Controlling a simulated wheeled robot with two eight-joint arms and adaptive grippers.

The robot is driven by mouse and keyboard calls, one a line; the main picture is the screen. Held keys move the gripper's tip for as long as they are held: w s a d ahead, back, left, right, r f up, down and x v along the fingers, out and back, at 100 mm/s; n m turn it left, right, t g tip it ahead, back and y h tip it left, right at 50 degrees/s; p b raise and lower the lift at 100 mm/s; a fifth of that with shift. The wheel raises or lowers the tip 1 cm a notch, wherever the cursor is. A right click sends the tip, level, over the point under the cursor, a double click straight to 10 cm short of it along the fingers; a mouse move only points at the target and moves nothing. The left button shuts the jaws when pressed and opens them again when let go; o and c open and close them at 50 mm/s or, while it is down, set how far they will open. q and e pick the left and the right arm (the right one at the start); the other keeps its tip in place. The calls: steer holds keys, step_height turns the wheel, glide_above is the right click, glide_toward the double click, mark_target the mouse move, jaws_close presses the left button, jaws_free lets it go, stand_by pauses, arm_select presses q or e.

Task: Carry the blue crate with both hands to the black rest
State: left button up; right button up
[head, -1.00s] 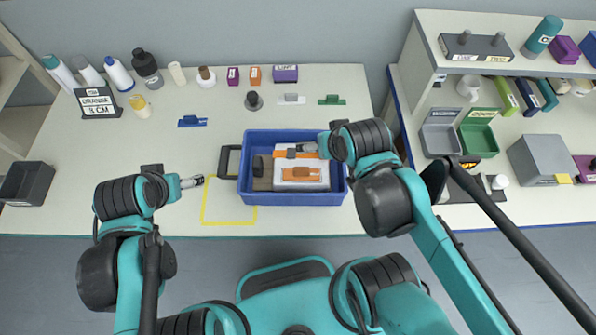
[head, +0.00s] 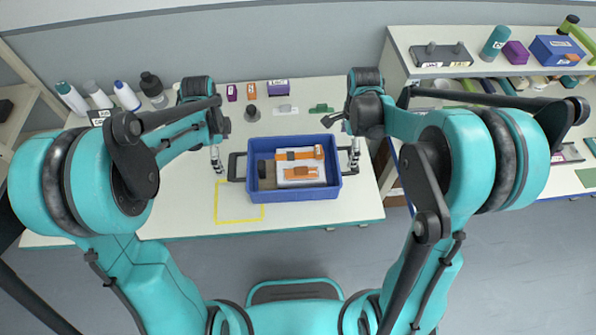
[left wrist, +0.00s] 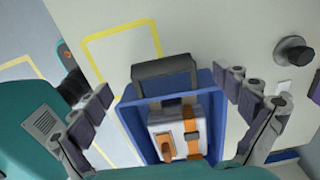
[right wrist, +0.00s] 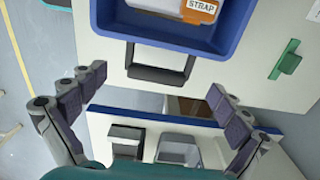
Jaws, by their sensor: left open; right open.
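The blue crate (head: 340,188) stands on the white table with a black handle at each end. In it lie a white pack with orange straps (head: 300,172) and a brown piece (head: 266,173). My left gripper (head: 217,164) is open beside the left handle (head: 237,167); in the left wrist view that handle (left wrist: 165,70) shows between the spread fingers. My right gripper (head: 353,155) is open at the right handle (head: 349,169); in the right wrist view that handle (right wrist: 158,75) lies ahead, between the spread fingers. Neither gripper holds anything. I cannot pick out the black rest.
A yellow outline (head: 238,221) marks the table left of and in front of the crate. Bottles (head: 126,96) and small blocks line the back. A green clip (head: 321,108) lies behind the crate. A shelf unit (head: 480,38) stands at the right.

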arm_select(q)
steer(key=shift+f, duration=3.9)
arm_select(e)
steer(key=shift+f, duration=3.9)
arm_select(q)
steer(key=c, duration=1.2)
arm_select(e)
steer(key=c, duration=1.2)
arm_select(q)
steer(key=c, duration=0.5)
arm_select(e)
steer(key=c, duration=0.3)
